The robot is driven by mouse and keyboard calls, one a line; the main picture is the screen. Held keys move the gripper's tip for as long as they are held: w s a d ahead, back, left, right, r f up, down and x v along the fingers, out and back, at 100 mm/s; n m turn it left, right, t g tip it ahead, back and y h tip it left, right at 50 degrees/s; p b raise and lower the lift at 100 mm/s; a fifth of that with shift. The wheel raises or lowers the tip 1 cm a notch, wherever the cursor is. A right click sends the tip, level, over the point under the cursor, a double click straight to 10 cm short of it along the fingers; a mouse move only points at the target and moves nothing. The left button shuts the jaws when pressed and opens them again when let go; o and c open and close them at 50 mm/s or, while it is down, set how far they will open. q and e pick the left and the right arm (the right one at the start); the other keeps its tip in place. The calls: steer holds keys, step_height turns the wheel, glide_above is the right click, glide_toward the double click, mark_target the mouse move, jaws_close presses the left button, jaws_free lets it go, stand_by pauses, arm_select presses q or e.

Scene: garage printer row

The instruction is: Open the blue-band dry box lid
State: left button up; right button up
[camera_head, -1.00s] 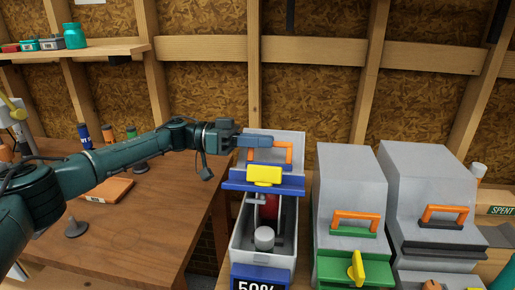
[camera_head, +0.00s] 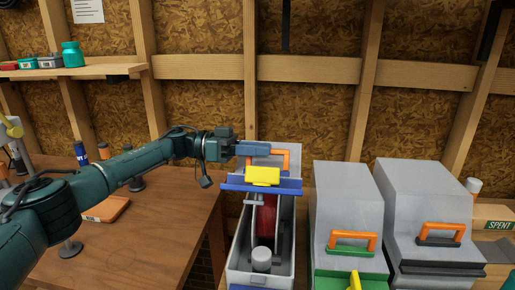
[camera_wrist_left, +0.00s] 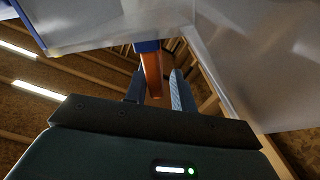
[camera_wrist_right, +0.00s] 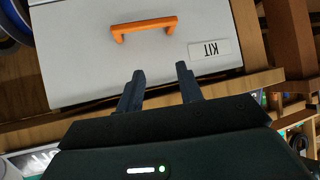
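The blue-band dry box (camera_head: 232,262) stands at the table's right edge. Its grey lid (camera_head: 247,161), with a blue band (camera_head: 238,185) and yellow latch (camera_head: 263,175), is raised and tilted well up. The box inside is exposed. A dark red thing and a small pale cylinder (camera_head: 262,255) show in it. My left gripper (camera_head: 252,149) is at the lid's orange handle (camera_head: 281,157). In the left wrist view the handle (camera_wrist_left: 152,75) lies between its partly closed fingers. My right gripper (camera_wrist_right: 158,82) is open and empty, near a grey box labelled KIT (camera_wrist_right: 90,60).
Two closed grey boxes, one green-banded (camera_head: 345,205) and one dark-banded (camera_head: 425,205), stand just to the right. A carton marked SPENT (camera_head: 497,224) is beyond.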

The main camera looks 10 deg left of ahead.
arm_select(q)
steer(key=shift+o, duration=0.7)
steer(key=a+b, duration=0.3)
steer(key=a, duration=1)
steer(key=shift+a, duration=0.1)
steer(key=shift+c, duration=0.4)
